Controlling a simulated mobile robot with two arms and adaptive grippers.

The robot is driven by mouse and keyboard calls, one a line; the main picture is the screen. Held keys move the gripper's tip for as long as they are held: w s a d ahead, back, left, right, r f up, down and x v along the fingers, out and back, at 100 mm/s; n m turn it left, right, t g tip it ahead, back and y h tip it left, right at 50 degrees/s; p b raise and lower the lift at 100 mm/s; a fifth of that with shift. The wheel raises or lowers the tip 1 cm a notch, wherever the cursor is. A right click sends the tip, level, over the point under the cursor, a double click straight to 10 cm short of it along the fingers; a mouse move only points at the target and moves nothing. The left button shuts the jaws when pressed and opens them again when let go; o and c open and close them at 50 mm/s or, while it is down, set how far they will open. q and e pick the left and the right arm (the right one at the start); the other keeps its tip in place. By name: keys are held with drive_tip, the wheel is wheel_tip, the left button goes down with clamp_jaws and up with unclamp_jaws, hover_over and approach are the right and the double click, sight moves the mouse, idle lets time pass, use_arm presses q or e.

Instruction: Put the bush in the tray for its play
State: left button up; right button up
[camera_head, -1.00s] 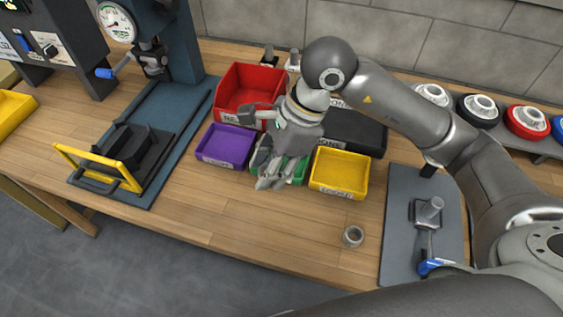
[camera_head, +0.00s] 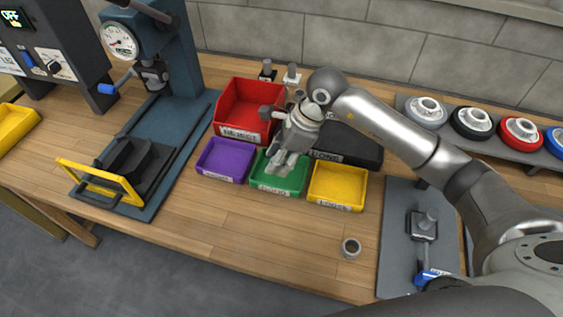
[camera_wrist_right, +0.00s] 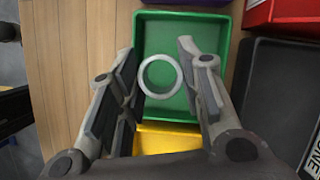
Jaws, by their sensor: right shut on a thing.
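My right gripper (camera_head: 282,165) is over the green tray (camera_head: 262,186), pointing down. In the right wrist view its two fingers stand on either side of a light grey ring-shaped bush (camera_wrist_right: 160,76), and the gripper is shut on it. The green tray (camera_wrist_right: 160,22) lies below the bush. In the head view the fingers hide the held bush. My left gripper is not in view.
A purple tray (camera_head: 222,161) is left of the green one. A red bin (camera_head: 239,128) and a black bin (camera_head: 350,148) stand behind. A blue press (camera_head: 170,62) is at left. A grey plate with a fixture (camera_head: 400,255) is at right. The front bench is mostly clear.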

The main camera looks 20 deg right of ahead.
drive_tip(key=shift+w+d+f, duration=0.3)
drive_tip(key=shift+w+f, duration=0.1)
drive_tip(key=shift+f, duration=0.2)
drive_tip(key=shift+w+d+f, duration=0.25)
drive_tip(key=shift+w+f, duration=0.1)
drive_tip(key=shift+f, duration=0.25)
wheel_tip(320, 180, down, 2)
drive_tip(key=shift+s+f+p, duration=0.1)
drive_tip(key=shift+f+p, duration=0.05)
drive_tip(key=shift+p, duration=0.55)
drive_tip(key=shift+f, duration=0.35)
drive_tip(key=o, duration=1.2)
drive_tip(key=shift+c, duration=0.2)
drive_tip(key=b+v, duration=0.2)
drive_tip(key=v, duration=1)
drive_tip(key=shift+a, duration=0.1)
